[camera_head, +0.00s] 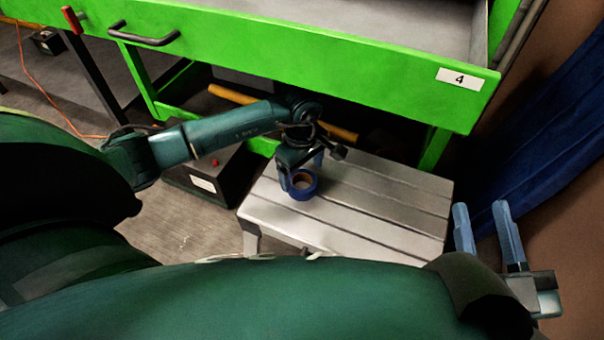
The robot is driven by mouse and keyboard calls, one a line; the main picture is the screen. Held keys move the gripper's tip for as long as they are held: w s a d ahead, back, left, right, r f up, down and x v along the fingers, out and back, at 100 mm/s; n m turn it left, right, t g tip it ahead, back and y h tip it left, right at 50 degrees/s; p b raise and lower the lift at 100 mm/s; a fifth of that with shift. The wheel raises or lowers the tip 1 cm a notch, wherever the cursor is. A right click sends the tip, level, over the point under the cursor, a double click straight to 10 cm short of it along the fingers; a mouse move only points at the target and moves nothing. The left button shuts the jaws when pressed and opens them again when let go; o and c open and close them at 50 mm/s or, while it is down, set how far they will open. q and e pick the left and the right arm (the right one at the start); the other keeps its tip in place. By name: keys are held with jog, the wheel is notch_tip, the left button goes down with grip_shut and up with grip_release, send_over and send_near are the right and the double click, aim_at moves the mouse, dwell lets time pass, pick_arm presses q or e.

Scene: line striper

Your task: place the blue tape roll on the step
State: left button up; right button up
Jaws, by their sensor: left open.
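The blue tape roll (303,193) lies flat on the top of the grey step (385,205), near its back left part. My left gripper (301,174) points down at the roll, its blue fingers close around or beside it. It is open, and I cannot tell whether a finger touches the roll. My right gripper (487,222) is at the right, beyond the step's right edge, with its two fingers spread apart and nothing between them.
A green workbench (300,50) with a sign "4" stands behind the step. A dark box (208,178) with a red button sits left of the step. A blue curtain (540,150) hangs at the right. The step's right half is clear.

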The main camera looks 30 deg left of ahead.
pick_arm(q)
jog(key=shift+r, duration=0.95)
jog(key=shift+r+p, duration=0.4)
jog(key=shift+r, duration=0.3)
pick_arm(e)
jog(key=shift+d+f, duration=0.1)
